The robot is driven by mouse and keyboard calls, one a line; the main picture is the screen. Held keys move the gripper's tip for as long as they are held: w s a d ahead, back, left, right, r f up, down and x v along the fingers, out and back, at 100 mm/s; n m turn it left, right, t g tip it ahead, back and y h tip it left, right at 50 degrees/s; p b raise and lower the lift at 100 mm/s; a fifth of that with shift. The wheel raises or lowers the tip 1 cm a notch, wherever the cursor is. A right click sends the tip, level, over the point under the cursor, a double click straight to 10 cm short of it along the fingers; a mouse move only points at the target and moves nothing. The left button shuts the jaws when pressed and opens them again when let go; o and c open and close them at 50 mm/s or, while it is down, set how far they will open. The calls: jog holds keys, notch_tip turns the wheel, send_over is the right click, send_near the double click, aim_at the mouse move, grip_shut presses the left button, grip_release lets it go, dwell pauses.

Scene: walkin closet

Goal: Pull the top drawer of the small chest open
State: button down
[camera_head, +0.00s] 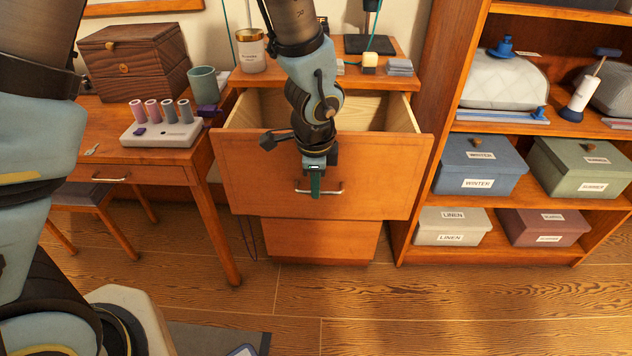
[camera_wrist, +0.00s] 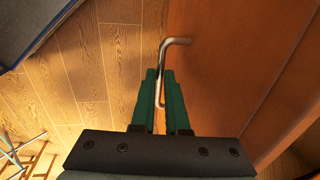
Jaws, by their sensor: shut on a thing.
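The small chest has a wooden top drawer (camera_head: 250,178) that stands pulled out, with its pale inside showing behind the front. A metal bar handle (camera_head: 335,190) is on the drawer front. My gripper (camera_head: 316,190) is at the middle of this handle, its green fingers shut on it. In the wrist view the handle (camera_wrist: 175,42) runs between the fingertips of my gripper (camera_wrist: 161,88). The lower drawer (camera_head: 320,240) below is closed. The part of the drawer inside behind my arm is hidden.
A desk (camera_head: 150,172) with a spool holder (camera_head: 160,134) stands left, a stool (camera_head: 85,195) under it. A shelf unit with boxes (camera_head: 480,165) stands close on the right. A jar (camera_head: 252,55) and small items are on the chest top. The floor in front is mostly clear.

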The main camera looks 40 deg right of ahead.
jog(key=c, duration=0.9)
grip_release()
jog(key=r, duration=0.3)
jog(key=s+a+r, duration=0.1)
jog(key=r, duration=0.6)
jog(key=shift+s+a+r+p, duration=0.15)
jog(key=shift+s+r+p, duration=0.15)
jog(key=shift+r+p, duration=0.1)
jog(key=shift+f, duration=0.1)
jog(key=w+a+r+n+y+p, duration=0.1)
jog(key=w+a+r+n, duration=0.1)
jog(key=w+a+n, duration=0.6)
jog(key=w+a+r+n+p, duration=0.1)
jog(key=w+a+n, duration=0.35)
jog(key=a, duration=0.55)
jog(key=a+n, duration=0.4)
jog(key=a, duration=0.2)
jog(key=w+a+r+n, duration=0.1)
jog(key=a+n, duration=0.3)
jog(key=a, duration=0.2)
jog(key=a+r+n+p, duration=0.1)
jog(key=a+n, duration=0.3)
jog(key=a, duration=0.2)
jog(key=shift+w+a+r, duration=0.15)
jog(key=shift+w, duration=0.05)
